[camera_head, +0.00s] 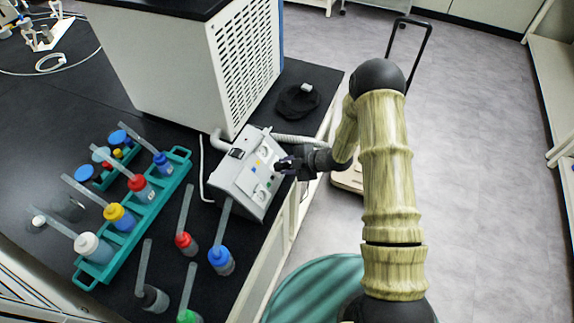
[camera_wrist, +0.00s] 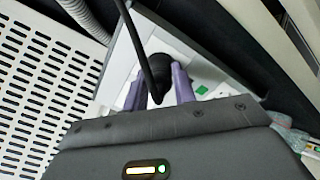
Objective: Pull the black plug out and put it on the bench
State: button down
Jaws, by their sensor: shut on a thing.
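My gripper (camera_head: 287,166) reaches in from the right to the sloped face of a light grey box (camera_head: 236,183) on the black bench (camera_head: 170,248). In the wrist view its purple fingers (camera_wrist: 159,84) stand on either side of the black plug (camera_wrist: 160,66) and are shut on it. A black cable (camera_wrist: 138,40) runs across in front of the plug. The plug's far end is hidden, so I cannot tell how deep it sits in the box. In the head view the plug cannot be told apart from the dark gripper.
A large white machine with a slotted side (camera_head: 247,55) stands behind the box. A black coiled item (camera_head: 298,100) lies near the bench's right edge. A teal rack (camera_head: 143,205) of capped bottles fills the left. A red-capped (camera_head: 186,241) and a blue-capped bottle (camera_head: 221,260) stand in front.

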aim_at(288, 165)
jog(key=shift+d+r, duration=0.1)
jog(key=shift+p+v, duration=0.55)
jog(key=shift+v, duration=0.55)
jog(key=shift+r, duration=0.1)
jog(key=shift+s+d+r+p, duration=0.1)
jog(key=shift+d+r+p, duration=0.2)
jog(key=shift+d, duration=0.2)
jog(key=shift+s+d+r, duration=0.35)
jog(key=shift+d, duration=0.05)
jog(key=shift+w+r, duration=0.1)
